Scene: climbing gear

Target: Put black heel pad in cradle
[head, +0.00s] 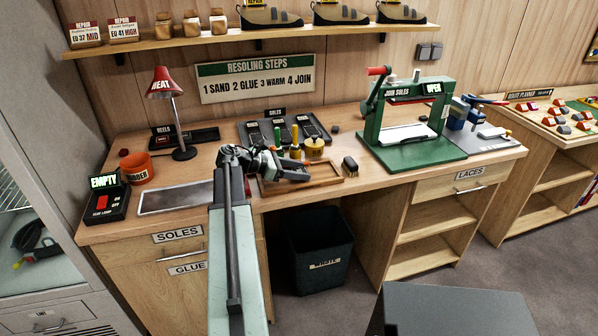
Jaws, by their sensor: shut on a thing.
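My gripper (296,172) is at the end of my arm, low over the wooden tray (322,181) in the middle of the bench. Its jaws are shut on a small dark thing, which fits the black heel pad, but its shape is mostly lost among the dark fingers. I cannot single out a cradle for certain; the green press (412,153), marked open, has a white pad inside.
Glue bottles (295,140) and a yellow pot (315,147) stand just behind my gripper. The red lamp (163,84), an orange tub (137,168) and a metal plate (177,197) are left. A black bin (320,250) stands below.

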